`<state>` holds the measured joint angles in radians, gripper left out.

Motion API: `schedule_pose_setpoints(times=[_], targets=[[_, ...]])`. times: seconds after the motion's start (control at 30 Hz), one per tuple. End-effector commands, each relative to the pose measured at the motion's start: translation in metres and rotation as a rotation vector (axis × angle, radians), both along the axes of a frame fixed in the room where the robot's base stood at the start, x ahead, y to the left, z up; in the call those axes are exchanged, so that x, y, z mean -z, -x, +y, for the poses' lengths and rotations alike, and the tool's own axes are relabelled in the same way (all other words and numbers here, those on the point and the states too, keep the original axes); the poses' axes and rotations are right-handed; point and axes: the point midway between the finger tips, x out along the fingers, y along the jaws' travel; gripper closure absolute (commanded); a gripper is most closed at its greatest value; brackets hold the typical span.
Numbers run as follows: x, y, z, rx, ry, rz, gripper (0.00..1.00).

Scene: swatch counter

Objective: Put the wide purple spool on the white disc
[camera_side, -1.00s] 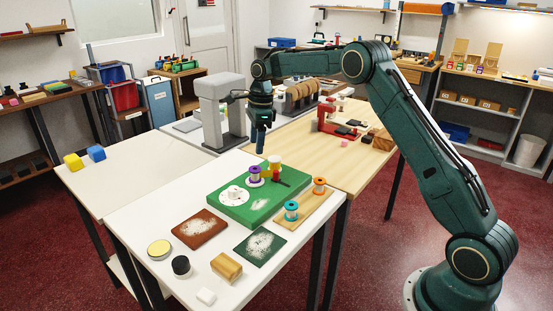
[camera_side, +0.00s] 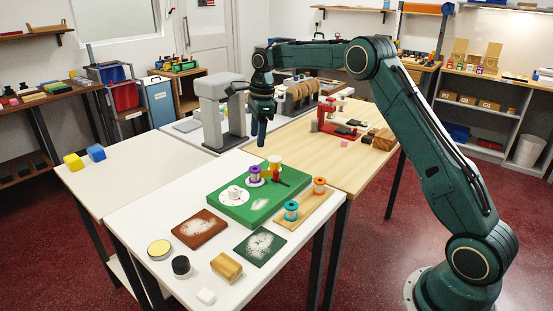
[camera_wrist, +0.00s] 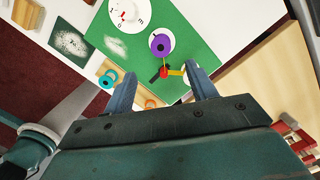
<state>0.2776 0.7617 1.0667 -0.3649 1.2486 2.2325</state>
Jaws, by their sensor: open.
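The purple spool (camera_side: 255,173) stands upright on the green board (camera_side: 243,215). In the wrist view the purple spool (camera_wrist: 161,44) has a white round surface (camera_wrist: 150,31) showing around its base; it looks like a small white disc under it. A larger white disc (camera_side: 225,200) with dark marks lies at the left of the board and carries a small white piece (camera_side: 233,191); the larger disc is cut off in the wrist view (camera_wrist: 115,15). My gripper (camera_side: 262,142) hangs above and behind the board, apart from the spool. Its fingers (camera_wrist: 161,88) are open and empty.
A red and yellow item (camera_side: 275,170) with a dark bar stands close beside the purple spool. A wooden strip (camera_side: 305,208) holds a teal spool (camera_side: 291,211) and an orange spool (camera_side: 319,186). Dusty brown (camera_side: 200,229) and green (camera_side: 261,246) pads lie in front.

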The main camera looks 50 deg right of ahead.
Motion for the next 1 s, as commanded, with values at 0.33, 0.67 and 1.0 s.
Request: schedule_pose_setpoints(times=[0.33,0.67,1.0], targets=[[-0.055,0.036,0.028,-0.265,0.040,-0.079,0.43],[-0.109,0.102,0.064,-0.643,0.118,-0.178,0.43],[-0.140,0.183,0.093,-1.033,0.228,-0.264,0.43]])
